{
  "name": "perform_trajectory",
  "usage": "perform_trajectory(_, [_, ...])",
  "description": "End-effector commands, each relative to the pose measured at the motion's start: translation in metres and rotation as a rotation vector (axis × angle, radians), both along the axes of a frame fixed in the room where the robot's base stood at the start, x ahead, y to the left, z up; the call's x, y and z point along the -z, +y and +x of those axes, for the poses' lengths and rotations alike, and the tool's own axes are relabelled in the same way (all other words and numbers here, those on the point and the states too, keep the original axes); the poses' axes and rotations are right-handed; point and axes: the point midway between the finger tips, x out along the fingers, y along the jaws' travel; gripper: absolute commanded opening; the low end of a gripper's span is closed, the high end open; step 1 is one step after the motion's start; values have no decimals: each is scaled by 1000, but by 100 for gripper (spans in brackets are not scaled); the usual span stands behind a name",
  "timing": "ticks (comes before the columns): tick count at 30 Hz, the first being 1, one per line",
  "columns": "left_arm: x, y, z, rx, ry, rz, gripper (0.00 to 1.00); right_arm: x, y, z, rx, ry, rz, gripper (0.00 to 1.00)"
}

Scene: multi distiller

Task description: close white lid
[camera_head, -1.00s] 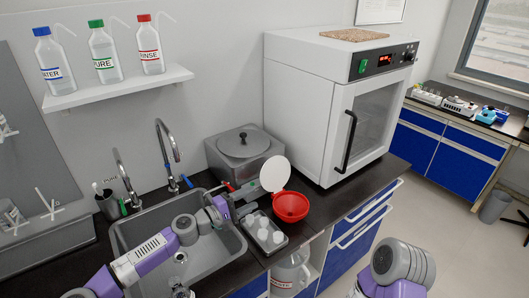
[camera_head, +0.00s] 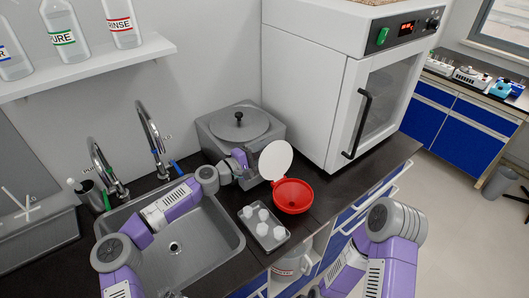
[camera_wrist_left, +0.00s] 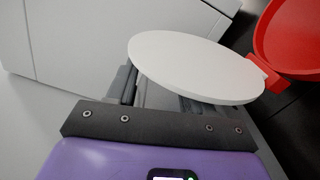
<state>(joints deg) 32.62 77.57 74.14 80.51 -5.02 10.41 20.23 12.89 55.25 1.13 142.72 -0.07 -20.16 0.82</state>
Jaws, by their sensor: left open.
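The white lid (camera_head: 276,160) stands raised on the back side of the red funnel (camera_head: 293,196), which sits at the counter's front edge. In the left wrist view the round white lid (camera_wrist_left: 195,66) lies just ahead of my gripper, joined by a red hinge to the red funnel (camera_wrist_left: 294,38). My left gripper (camera_head: 258,177) is beside the lid on its left, its fingers partly hidden behind the lid. In the left wrist view the left gripper (camera_wrist_left: 160,95) is open, with the lid in front of its fingers. My right gripper is not in view.
A grey tray with several white bottles (camera_head: 264,228) stands left of the funnel. The grey water bath (camera_head: 240,130) is behind my left gripper, and a large white oven (camera_head: 340,85) is at the right. The sink (camera_head: 170,240) lies under my left arm.

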Motion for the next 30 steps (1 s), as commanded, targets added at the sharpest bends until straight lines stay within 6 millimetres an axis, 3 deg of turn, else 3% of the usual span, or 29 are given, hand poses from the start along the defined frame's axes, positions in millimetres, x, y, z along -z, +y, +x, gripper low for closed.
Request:
perform_trajectory(9, [0, -3, 2, 0, 0, 0, 50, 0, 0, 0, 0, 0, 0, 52])
perform_trajectory(19, [0, -2, 2, 0, 0, 0, 0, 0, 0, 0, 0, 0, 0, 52])
perform_trajectory(30, [0, -3, 0, 1, -13, 9, 0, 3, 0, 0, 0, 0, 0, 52])
